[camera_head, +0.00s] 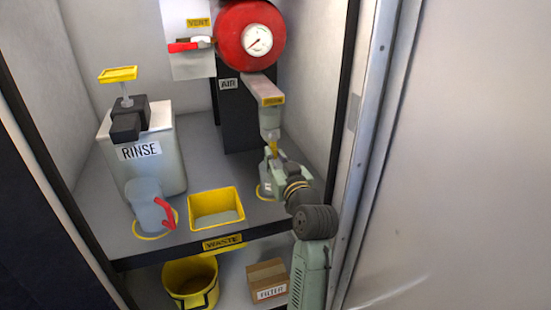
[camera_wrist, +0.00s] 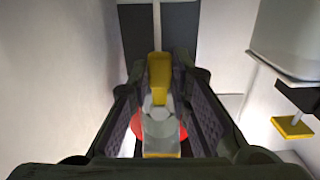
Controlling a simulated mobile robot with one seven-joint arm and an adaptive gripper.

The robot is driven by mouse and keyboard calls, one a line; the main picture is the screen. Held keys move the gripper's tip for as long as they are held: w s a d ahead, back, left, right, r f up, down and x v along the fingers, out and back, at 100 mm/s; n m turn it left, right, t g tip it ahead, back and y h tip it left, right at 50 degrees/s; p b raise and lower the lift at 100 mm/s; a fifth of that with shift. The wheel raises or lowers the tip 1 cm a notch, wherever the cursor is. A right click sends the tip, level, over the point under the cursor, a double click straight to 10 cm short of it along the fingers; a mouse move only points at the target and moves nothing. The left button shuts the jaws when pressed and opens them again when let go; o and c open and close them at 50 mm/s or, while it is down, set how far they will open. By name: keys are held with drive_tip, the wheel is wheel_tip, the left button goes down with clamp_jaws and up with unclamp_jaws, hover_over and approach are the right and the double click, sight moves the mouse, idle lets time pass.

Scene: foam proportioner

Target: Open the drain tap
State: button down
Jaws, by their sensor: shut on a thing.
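The drain tap (camera_head: 269,122) hangs below a grey arm with a yellow label, under the red tank (camera_head: 250,35). Its yellow lever (camera_head: 272,147) points down. My gripper (camera_head: 272,160) is at the lower end of the lever, coming from below. In the wrist view the yellow lever (camera_wrist: 160,75) sits between the two dark fingers of my gripper (camera_wrist: 160,85), which are shut on it. The grey tap body (camera_wrist: 160,130) shows below the lever there. The fingers partly hide the lever in the head view.
A yellow waste tray (camera_head: 216,222) is set in the shelf, left of my gripper. A jug (camera_head: 147,203) with a red handle and the white rinse tank (camera_head: 155,165) stand farther left. A red-handled vent valve (camera_head: 190,45) is at the back. The cabinet's right edge is close to my arm.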

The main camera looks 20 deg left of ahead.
sight(273, 119)
drive_tip(key=c, duration=1.5)
unclamp_jaws()
wheel_tip(273, 119, up, 10)
